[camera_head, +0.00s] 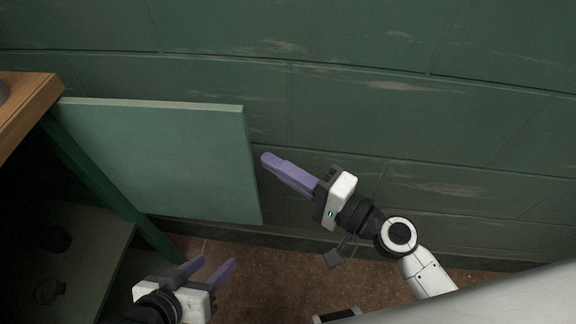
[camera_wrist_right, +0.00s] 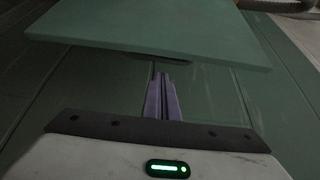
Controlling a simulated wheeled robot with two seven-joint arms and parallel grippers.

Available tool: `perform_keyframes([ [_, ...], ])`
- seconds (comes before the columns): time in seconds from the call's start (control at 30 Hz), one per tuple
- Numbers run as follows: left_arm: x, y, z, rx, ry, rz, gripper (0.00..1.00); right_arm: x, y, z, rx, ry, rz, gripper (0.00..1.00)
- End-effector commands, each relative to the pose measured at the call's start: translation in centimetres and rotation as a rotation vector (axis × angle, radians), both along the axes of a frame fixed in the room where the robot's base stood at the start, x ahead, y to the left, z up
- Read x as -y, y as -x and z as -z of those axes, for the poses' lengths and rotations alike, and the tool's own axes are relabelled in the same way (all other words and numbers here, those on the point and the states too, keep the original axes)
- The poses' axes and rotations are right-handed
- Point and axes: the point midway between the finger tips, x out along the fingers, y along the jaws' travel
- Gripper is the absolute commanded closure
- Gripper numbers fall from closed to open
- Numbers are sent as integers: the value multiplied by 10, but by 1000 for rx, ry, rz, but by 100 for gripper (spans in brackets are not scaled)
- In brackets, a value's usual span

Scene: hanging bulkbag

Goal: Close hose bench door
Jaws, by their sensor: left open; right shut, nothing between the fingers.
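The hose bench door (camera_head: 165,155) is a flat green panel standing open at the right of the bench, close to the green wall. My right gripper (camera_head: 265,160) is shut and empty, just right of the door's free edge. In the right wrist view the door (camera_wrist_right: 150,30) lies across the top, and the shut purple fingers (camera_wrist_right: 161,80) point towards its edge; I cannot tell whether they touch it. My left gripper (camera_head: 212,264) is open and empty, low in the head view, below the door and right of the bench opening.
The bench has a wooden top (camera_head: 30,105) and a green frame post (camera_head: 105,190). Its open inside shows a shelf (camera_head: 75,262) with dark round items. The green wall (camera_head: 430,120) stands behind the door. Brown floor (camera_head: 275,275) is clear between my arms.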

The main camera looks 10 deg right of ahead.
Motion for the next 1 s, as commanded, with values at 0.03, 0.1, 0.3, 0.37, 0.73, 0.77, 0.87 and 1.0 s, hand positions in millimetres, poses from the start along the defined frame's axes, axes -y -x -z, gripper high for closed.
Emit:
perform_keyframes([
  [0.03, -1, 1, -3, 3, 1, -6, 53, -7, -8, -3, 2, -2, 0, 100],
  [0.1, -2, 1, -4, 9, 2, -14, 53, -16, -17, -3, 3, -1, 0, 100],
  [0.3, -4, 1, -5, 18, 3, -23, 53, -31, -33, -1, 1, 1, -1, 100],
  [0.37, -4, 1, -5, 19, 4, -25, 53, -33, -35, -1, 1, 1, -1, 100],
  [0.73, -5, 0, -5, 20, 4, -26, 53, -35, -36, 0, 1, 2, -2, 100],
  [0.77, -5, 0, -5, 20, 4, -26, 53, -35, -36, 0, 1, 2, -2, 100],
  [0.87, -5, 0, -4, 20, 4, -26, 53, -38, -34, 0, 0, 1, -6, 100],
  [1.0, -5, 1, -3, 19, 3, -26, 53, -48, -28, 1, 1, 2, -24, 100],
])
